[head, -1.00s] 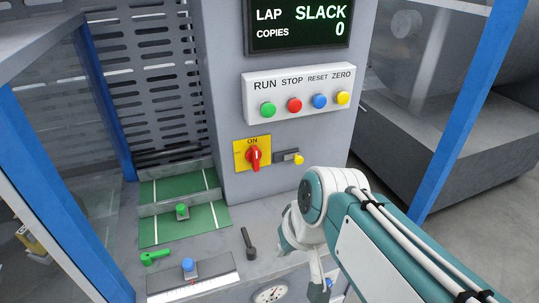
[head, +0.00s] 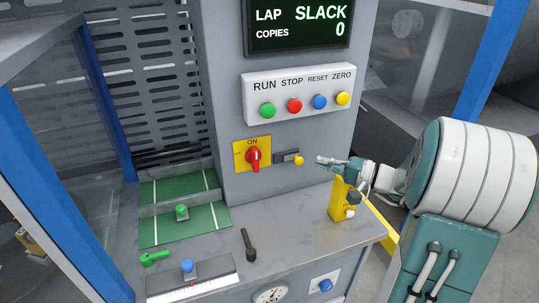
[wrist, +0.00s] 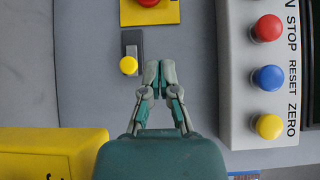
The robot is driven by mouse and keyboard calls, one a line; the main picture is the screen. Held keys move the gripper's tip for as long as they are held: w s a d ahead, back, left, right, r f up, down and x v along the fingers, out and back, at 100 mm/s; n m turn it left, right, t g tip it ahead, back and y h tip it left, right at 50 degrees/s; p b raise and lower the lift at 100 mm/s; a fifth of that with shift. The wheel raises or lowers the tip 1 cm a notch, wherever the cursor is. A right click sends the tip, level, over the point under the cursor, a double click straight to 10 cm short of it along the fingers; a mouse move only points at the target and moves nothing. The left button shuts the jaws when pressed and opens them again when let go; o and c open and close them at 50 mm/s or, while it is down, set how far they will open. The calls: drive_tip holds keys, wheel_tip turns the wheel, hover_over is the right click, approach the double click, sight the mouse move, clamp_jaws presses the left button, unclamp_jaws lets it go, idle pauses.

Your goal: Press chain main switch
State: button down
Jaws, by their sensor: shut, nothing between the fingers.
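A red rotary knob (head: 253,156) sits on a yellow plate (head: 240,146) marked ON on the grey column. To its right is a small dark switch bar (head: 286,157) with a yellow knob (head: 299,160) at its right end. No label reading "chain main switch" is legible. My gripper (head: 319,160) is just right of the yellow knob in the head view, fingers pointing at the column. In the wrist view the fingers (wrist: 160,66) are shut and empty, beside the yellow knob (wrist: 129,66). The red knob (wrist: 148,2) is cut off at the top there.
A white panel (head: 252,87) above holds green, red, blue and yellow buttons under RUN, STOP, RESET, ZERO. A yellow box (head: 338,203) stands on the bench below my gripper.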

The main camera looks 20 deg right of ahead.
sight(255, 159)
drive_tip(key=shift+a, duration=0.1)
drive_tip(key=s+a+x, duration=0.2)
drive_tip(key=x, duration=1.1)
